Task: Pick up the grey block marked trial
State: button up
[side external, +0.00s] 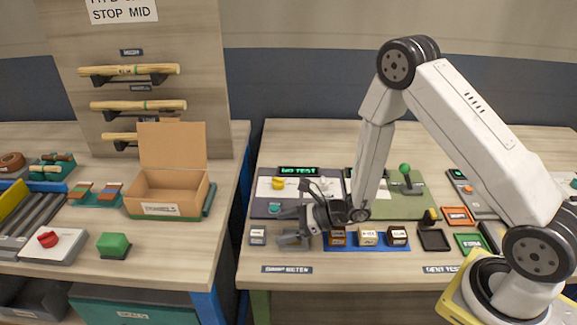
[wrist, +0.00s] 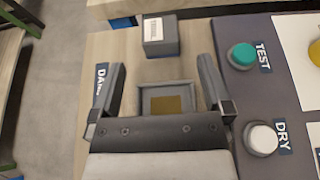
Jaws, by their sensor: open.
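A small grey block (side external: 257,235) with a white label sits at the left front of the right-hand bench. It also shows in the wrist view (wrist: 160,40), its label too small to read. My gripper (side external: 284,227) is open and low over the bench, just right of the block, its fingers pointing left. In the wrist view my gripper (wrist: 162,66) has nothing held between its spread fingers. The block lies beyond the fingertips, apart from them. A shallow grey tray (wrist: 145,93) with a brownish floor lies between the fingers, partly hidden by my gripper body.
Blocks with white labels (side external: 367,237) stand on a blue mat right of my gripper. A dark panel carries a teal button (wrist: 242,55) and a white button (wrist: 262,138) close to the right finger. A gap separates the benches.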

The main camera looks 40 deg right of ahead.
aim_at(266, 232)
jog(key=shift+x, duration=2.55)
jog(key=shift+f, duration=0.2)
jog(key=c, duration=1.3)
jog(key=shift+r, duration=0.15)
jog(key=shift+c, duration=0.2)
notch_tip(266, 232, up, 10)
